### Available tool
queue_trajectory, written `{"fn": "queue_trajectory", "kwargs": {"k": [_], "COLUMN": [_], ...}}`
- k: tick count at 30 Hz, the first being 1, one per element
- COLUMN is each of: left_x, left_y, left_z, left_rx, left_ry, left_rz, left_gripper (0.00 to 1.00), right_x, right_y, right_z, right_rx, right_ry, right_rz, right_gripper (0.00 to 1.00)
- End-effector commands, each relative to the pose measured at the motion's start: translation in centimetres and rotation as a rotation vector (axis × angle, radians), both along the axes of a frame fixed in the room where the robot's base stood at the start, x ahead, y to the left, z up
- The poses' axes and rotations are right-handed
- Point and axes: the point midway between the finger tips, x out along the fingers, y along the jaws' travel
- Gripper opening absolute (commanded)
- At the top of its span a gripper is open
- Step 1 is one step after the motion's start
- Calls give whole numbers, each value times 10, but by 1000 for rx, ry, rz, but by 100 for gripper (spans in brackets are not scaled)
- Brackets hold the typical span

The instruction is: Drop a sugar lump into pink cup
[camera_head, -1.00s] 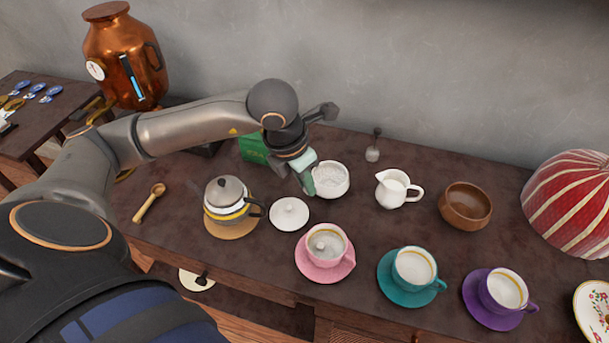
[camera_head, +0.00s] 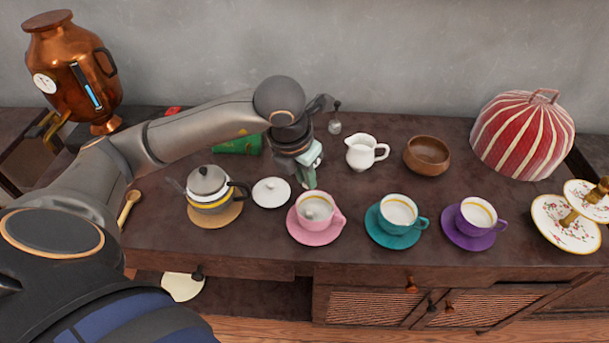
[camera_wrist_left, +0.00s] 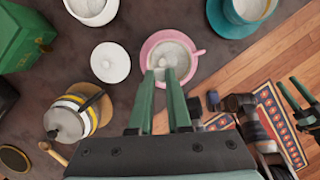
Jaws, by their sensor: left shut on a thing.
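The pink cup (camera_head: 316,208) stands on its pink saucer (camera_head: 313,236), with pale liquid and a greyish thing inside. It also shows in the left wrist view (camera_wrist_left: 172,44). My left gripper (camera_head: 309,184) points down just behind and above the cup. In the left wrist view its green fingers (camera_wrist_left: 161,71) overlap the cup, close together with a small pale piece between the tips, apparently a sugar lump, hard to tell from the cup behind. My right gripper (camera_wrist_left: 289,80) shows there with fingers apart.
A teapot (camera_head: 209,188) and a white lid (camera_head: 272,192) stand left of the pink cup. Teal (camera_head: 398,211) and purple (camera_head: 477,214) cups stand to its right. A milk jug (camera_head: 364,153), wooden bowl (camera_head: 427,155) and striped cosy (camera_head: 523,135) are behind.

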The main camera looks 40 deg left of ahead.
Motion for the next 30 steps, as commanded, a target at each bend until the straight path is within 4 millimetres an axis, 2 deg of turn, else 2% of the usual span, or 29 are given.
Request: {"fn": "queue_trajectory", "kwargs": {"k": [8, 15, 26, 27, 30], "left_x": [0, 0, 0, 0, 0], "left_y": [0, 0, 0, 0, 0], "left_z": [-28, -54, -58, -58, -58], "left_rx": [0, 0, 1, 1, 0], "left_ry": [2, 1, 0, 0, 0], "left_rz": [0, -1, -2, -2, -1], "left_gripper": [0, 0, 0, 20, 32], "right_x": [6, 5, 14, 13, 13], "right_y": [5, 16, 20, 20, 20], "right_z": [-11, -22, -14, -14, -14], "right_rx": [6, 18, 22, 21, 21], "right_ry": [-7, 9, -12, -12, -11], "right_rz": [9, 34, 42, 41, 41], "right_gripper": [52, 52, 52, 52, 52]}}
